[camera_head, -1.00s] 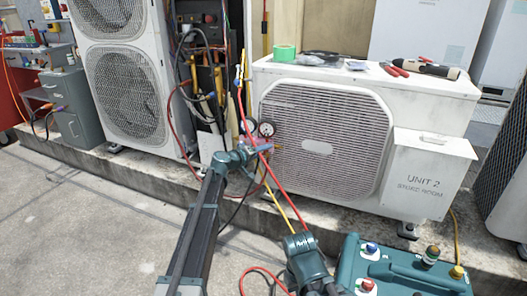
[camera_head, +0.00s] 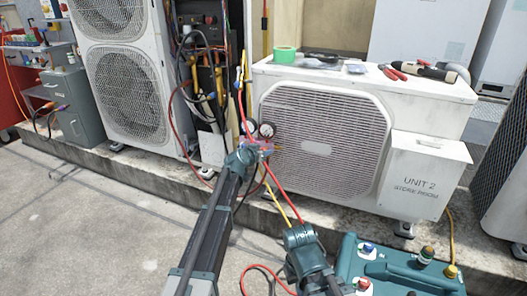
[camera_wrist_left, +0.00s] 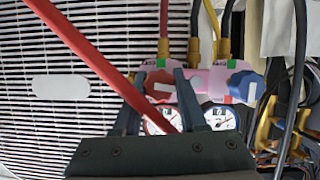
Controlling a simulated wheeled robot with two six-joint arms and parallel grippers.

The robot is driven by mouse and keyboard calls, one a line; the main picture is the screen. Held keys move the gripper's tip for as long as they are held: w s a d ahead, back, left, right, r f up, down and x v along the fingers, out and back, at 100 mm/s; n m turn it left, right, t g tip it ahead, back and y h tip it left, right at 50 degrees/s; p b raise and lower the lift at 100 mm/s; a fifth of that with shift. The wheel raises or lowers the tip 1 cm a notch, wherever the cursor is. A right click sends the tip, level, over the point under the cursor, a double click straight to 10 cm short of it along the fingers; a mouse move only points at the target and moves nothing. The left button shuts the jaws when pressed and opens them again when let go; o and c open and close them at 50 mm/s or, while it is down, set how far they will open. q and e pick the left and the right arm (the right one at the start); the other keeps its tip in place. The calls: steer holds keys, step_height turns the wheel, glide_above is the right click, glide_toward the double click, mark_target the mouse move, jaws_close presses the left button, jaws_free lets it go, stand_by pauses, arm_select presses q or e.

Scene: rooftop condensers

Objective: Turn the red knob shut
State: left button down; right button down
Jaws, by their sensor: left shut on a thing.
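The red knob (camera_wrist_left: 157,86) sits on the left of a pink manifold body (camera_wrist_left: 203,78) in the left wrist view. My left gripper (camera_wrist_left: 160,78) has one finger on each side of the knob and is shut on it. A blue knob (camera_wrist_left: 242,86) is at the right end of the same body. In the head view my left gripper (camera_head: 257,147) is at the manifold, in front of the white unit, and mostly hides the knob.
Two gauges (camera_wrist_left: 221,118) sit beside the knobs. A red hose (camera_wrist_left: 90,55) crosses close in front of the left gripper. The white condenser (camera_head: 325,140) stands behind, with tools on top. A teal case (camera_head: 398,272) is at the lower right.

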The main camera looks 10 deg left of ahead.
arm_select(q)
steer(key=m+y, duration=0.1)
steer(key=m, duration=0.1)
steer(key=shift+s+d+f+m+t+y, duration=0.1)
steer(key=shift+m+t+y, duration=0.2)
steer(key=shift+y, duration=0.1)
steer(key=shift+f+m+t+y+b, duration=0.1)
steer(key=shift+m+t+y+b, duration=0.3)
steer(key=shift+m+y+b, duration=0.6)
steer(key=m+t+y+b, duration=0.1)
steer(key=m, duration=0.2)
steer(key=shift+m+b, duration=0.3)
steer(key=shift+b, duration=0.1)
steer(key=shift+m+t+y+b, duration=0.5)
steer(key=shift+m+t+b, duration=0.2)
steer(key=shift+m+b, duration=0.6)
steer(key=shift+r+m, duration=0.2)
steer(key=shift+m, duration=0.1)
steer(key=shift+c, duration=2.3)
jaws_free()
